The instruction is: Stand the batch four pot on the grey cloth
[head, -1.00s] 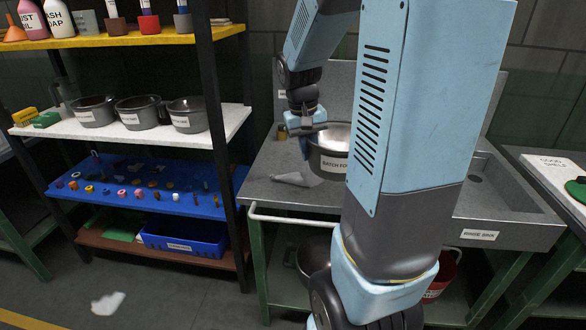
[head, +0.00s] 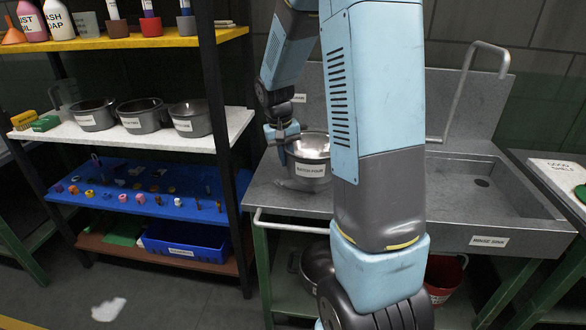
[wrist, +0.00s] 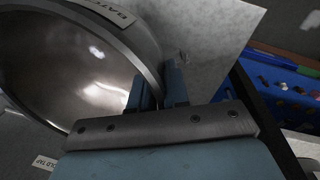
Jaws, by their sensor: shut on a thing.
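The batch four pot (head: 311,169) is a dark grey metal pot with a pale inside and a white label, at the left part of the sink worktop (head: 272,192). My gripper (head: 284,137) is shut on its rim at the left side. In the wrist view my gripper (wrist: 160,82) has the rim of the pot (wrist: 75,55) between its fingers. I cannot make out the grey cloth now; the pot covers the area where it lay in view. I cannot tell whether the pot touches the surface under it.
The sink basin (head: 475,185) and its tall tap (head: 468,85) are to the right. A shelf rack on the left holds several pots on a white shelf (head: 118,139), with small parts on the blue shelf (head: 135,200) below. My arm hides part of the worktop.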

